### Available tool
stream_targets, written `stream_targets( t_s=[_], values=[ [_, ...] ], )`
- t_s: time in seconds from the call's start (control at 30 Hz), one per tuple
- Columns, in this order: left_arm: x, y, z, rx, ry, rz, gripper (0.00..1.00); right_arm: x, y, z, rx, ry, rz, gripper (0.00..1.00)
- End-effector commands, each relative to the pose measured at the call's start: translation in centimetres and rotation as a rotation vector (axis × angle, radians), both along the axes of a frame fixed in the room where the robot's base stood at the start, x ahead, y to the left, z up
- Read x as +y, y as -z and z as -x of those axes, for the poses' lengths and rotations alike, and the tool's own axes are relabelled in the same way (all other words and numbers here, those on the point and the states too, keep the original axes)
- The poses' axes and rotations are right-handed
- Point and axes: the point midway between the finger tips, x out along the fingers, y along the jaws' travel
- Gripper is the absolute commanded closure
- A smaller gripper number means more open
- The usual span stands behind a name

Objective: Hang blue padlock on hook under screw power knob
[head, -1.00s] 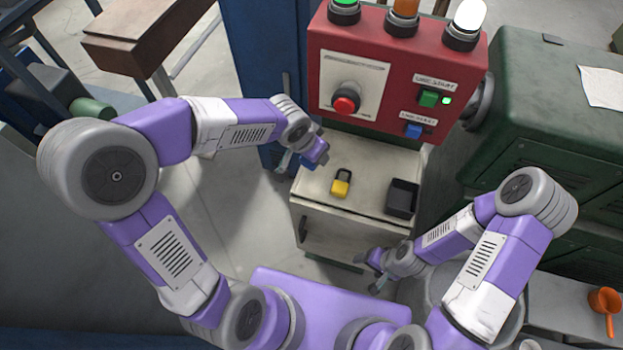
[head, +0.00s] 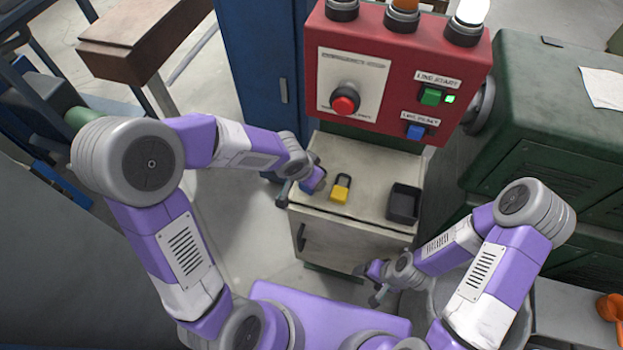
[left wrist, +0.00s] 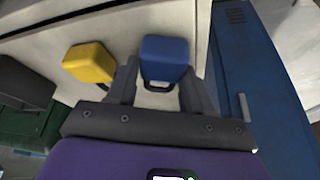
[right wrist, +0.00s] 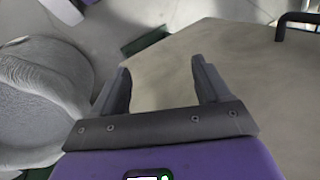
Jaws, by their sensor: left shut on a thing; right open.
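The blue padlock (left wrist: 165,52) is between the fingers of my left gripper (left wrist: 160,80), which is shut on it, in the left wrist view. In the head view my left gripper (head: 303,187) is at the left edge of the cabinet top, left of the yellow padlock (head: 341,187). The red control box (head: 395,30) carries a red knob (head: 344,104) on a pale plate; the plate's label is too blurred to read. I cannot make out a hook below it. My right gripper (head: 376,284) is open and empty, low in front of the cabinet; it also shows in the right wrist view (right wrist: 160,80).
A black open bin (head: 404,203) stands on the right of the cabinet top (head: 370,165). The yellow padlock also shows in the left wrist view (left wrist: 88,62). A green button (head: 432,97) and a blue button (head: 415,131) are on the box's right. A green machine (head: 560,110) is at the right.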

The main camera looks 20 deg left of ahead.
Motion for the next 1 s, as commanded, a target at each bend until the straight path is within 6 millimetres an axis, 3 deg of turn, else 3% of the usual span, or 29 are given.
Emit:
stream_targets(
  t_s=[0.37,0.4,0.53,0.9,1.0],
  values=[
    [0.0,0.3,0.0,-0.002,0.0,0.001,0.83,0.0,0.5,0.0,0.0,0.0,0.0,0.24],
    [0.0,0.2,0.0,-0.001,0.0,0.0,0.43,0.0,0.3,0.0,0.0,0.0,0.0,0.24],
    [0.0,0.2,0.0,-0.001,0.0,0.0,0.24,0.0,0.3,0.0,0.0,0.0,0.0,0.24],
    [0.0,0.1,0.0,0.001,0.002,-0.001,0.24,0.0,-0.2,0.0,0.0,0.0,0.0,0.24],
    [0.3,-1.3,0.4,-0.003,-0.002,0.0,0.24,0.0,-0.8,0.0,0.0,0.0,0.0,0.24]
  ],
)
